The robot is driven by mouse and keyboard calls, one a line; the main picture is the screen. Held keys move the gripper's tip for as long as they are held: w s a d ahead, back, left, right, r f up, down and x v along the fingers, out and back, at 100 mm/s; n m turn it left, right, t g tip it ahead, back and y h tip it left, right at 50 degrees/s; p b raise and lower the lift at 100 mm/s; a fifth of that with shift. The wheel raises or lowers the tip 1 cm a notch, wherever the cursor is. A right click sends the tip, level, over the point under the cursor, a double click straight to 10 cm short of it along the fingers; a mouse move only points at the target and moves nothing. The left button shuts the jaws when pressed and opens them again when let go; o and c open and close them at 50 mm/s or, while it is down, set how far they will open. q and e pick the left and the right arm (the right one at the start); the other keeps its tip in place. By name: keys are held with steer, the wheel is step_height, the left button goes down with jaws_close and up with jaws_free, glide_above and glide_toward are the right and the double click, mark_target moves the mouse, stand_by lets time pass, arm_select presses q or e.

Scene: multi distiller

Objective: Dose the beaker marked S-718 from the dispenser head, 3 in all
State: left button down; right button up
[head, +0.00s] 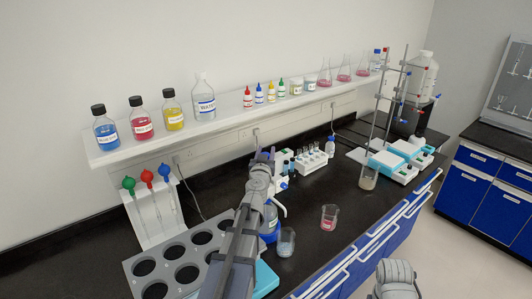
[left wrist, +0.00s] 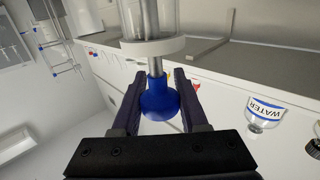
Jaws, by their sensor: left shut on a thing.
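My left gripper (head: 267,155) is above the dispenser bottle (head: 269,222), which stands on the black bench. In the left wrist view its fingers (left wrist: 158,92) are shut on a blue plunger knob (left wrist: 159,101). A metal rod (left wrist: 149,38) runs from the knob into a clear cylinder with a white collar (left wrist: 153,46). A white spout (head: 281,206) reaches out from the bottle. A beaker with pale bluish contents (head: 286,243) stands close in front of it, near the spout. A second beaker with pink liquid (head: 329,217) stands to its right. No S-718 mark is readable.
A grey rack with round holes (head: 212,225) stands left of the bottle, partly behind my arm. A white tube rack (head: 312,162) stands behind. A shelf (head: 225,122) with bottles runs along the wall. A clamp stand (head: 384,120) stands at right. Bench right of the pink beaker is clear.

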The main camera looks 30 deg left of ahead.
arm_select(q)
steer(key=shift+c, duration=2.2)
jaws_free()
steer(key=v, duration=0.8)
steer(key=shift+w+f, duration=0.1)
